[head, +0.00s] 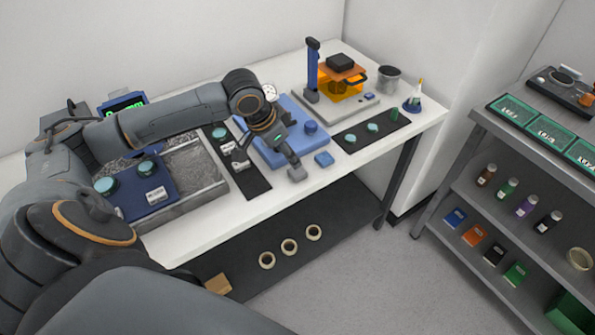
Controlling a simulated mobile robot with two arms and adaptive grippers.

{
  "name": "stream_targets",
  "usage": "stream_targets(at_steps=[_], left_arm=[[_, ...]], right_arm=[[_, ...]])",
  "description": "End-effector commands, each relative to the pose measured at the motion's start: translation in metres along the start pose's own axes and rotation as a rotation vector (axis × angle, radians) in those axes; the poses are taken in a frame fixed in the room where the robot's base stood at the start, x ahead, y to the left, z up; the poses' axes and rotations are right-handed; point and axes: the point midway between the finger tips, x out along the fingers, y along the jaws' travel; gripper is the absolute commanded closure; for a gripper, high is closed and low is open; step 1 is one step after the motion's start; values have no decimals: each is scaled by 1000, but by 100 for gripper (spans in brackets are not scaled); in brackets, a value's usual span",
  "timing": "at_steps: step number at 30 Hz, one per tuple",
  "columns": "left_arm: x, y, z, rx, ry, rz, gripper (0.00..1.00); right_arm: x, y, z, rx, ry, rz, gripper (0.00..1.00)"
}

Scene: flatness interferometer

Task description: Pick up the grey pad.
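My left gripper (268,167) is above the front part of the white table, over the dark strip and the front edge of the blue plate (290,108). Its two fingers are spread wide apart, and nothing shows held between them. I cannot make out a separate grey pad; it may be hidden by the gripper or blend with its grey fingertips. My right gripper is not in view.
A blue plate with green discs lies across a grey tray (209,179) at left. An orange-shielded instrument (343,81), a dark cup (388,78) and a dark mat (349,141) are at right. A shelf rack (470,151) stands beyond.

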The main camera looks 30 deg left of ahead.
Motion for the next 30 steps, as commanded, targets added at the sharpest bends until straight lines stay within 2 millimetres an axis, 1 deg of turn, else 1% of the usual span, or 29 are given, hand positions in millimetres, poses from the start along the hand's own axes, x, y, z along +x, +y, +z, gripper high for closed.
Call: stream_targets(at_steps=[1, 3, 6, 11, 16, 19, 23, 28, 29, 30], left_arm=[[10, 1, 0, -1, -2, 3, 47], [20, 0, 0, -2, -1, 2, 47], [30, 0, 0, -1, 0, 0, 47], [40, 0, 0, 0, 0, 1, 47], [64, -3, 2, -1, -2, 1, 47], [78, -3, 2, 0, -1, 0, 47], [86, -3, 2, 1, 1, -1, 47], [86, -3, 2, 2, 1, -2, 47], [86, -3, 2, 2, 1, -2, 49], [86, -3, 2, 2, 1, -2, 57]], right_arm=[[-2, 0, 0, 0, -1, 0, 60], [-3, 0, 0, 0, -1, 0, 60], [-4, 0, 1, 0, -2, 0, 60], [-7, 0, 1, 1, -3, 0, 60], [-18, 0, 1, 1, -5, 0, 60], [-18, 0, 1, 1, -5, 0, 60], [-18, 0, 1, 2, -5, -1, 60], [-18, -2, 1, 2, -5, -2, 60], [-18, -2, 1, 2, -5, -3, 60], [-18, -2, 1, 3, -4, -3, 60]])
